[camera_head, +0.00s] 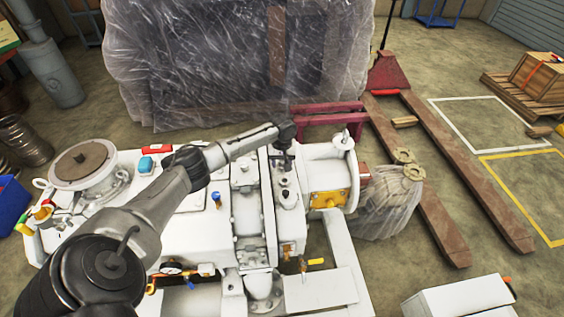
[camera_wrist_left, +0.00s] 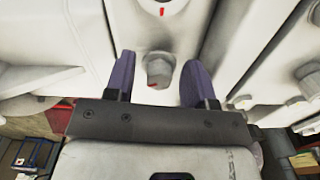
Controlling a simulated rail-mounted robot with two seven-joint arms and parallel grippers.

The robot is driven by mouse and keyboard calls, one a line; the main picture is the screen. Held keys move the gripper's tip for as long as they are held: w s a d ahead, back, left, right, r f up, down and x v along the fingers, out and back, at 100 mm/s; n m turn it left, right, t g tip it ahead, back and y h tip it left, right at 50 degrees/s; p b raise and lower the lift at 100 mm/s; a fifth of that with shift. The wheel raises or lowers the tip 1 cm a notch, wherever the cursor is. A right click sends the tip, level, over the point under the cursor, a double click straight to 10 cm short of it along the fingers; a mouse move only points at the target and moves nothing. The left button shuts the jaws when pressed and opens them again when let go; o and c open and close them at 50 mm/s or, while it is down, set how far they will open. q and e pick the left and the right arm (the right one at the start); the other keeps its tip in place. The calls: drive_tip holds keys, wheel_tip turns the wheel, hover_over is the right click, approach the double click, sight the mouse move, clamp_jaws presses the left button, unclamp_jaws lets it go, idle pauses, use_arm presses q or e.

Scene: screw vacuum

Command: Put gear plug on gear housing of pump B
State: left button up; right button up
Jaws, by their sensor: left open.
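The white pump (camera_head: 215,225) fills the middle of the head view. My left gripper (camera_head: 284,160) hangs over its upright gear housing (camera_head: 289,215) near the right end. In the left wrist view the gripper (camera_wrist_left: 160,82) is open, with its two purple-grey fingers apart. A small grey, hex-headed plug (camera_wrist_left: 160,68) with a red mark at its lower edge shows between the fingers, against the white housing surface. Gaps show on both sides, so the fingers do not grip it. I cannot tell how firmly the plug is seated. My right gripper is not in view.
A round white part with a red mark (camera_wrist_left: 162,6) lies above the plug in the wrist view. A plastic-wrapped crate (camera_head: 215,65) stands behind the pump. A pallet jack (camera_head: 430,190) and a wrapped sack (camera_head: 388,208) are to the right.

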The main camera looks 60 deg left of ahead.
sight(282, 163)
use_arm(q)
drive_tip(key=shift+r, duration=0.1)
wheel_tip(282, 163, up, 12)
drive_tip(key=p, duration=0.2)
idle(0.3)
drive_tip(key=shift+d, duration=0.1)
idle(0.4)
